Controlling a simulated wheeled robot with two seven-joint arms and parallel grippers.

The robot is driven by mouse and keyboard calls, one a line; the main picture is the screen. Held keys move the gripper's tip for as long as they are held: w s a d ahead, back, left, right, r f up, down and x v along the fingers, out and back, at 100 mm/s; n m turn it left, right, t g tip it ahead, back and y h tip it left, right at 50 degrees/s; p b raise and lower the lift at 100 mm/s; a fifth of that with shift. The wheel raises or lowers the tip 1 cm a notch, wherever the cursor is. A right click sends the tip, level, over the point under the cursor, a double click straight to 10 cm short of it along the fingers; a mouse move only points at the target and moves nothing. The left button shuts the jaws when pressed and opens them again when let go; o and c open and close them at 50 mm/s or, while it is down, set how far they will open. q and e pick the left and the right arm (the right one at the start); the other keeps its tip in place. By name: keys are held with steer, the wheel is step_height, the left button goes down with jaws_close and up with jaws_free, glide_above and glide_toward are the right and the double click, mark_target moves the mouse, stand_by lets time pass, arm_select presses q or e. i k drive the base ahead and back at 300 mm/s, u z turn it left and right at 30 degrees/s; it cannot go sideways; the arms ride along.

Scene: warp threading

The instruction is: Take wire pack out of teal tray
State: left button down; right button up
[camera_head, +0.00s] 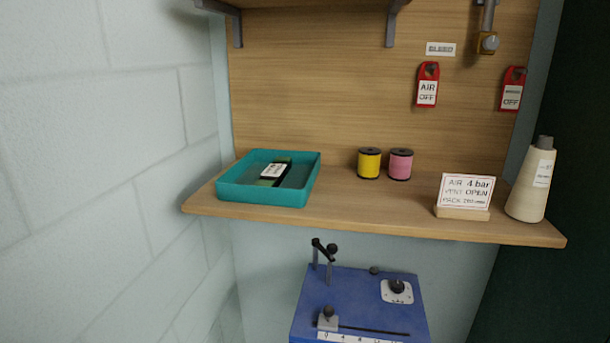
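The teal tray (262,196) sits at the left end of a wooden shelf, open at the top. Inside it lies a small flat pack (274,170), dark with a white label and some green; I take this as the wire pack. It rests on the tray floor, tilted in the picture, with nothing on top of it. Neither of my grippers shows in the head view.
The wooden shelf (340,207) also holds a yellow spool (369,164), a pink spool (400,165), a sign (466,191) and a cream thread cone (531,184). Below stands a blue machine (355,300) with knobs. A pale block wall (110,130) is close on the left.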

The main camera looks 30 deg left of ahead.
mark_target(273, 175)
steer(key=z, duration=0.8)
steer(key=i, duration=0.4)
steer(key=u, duration=1.65)
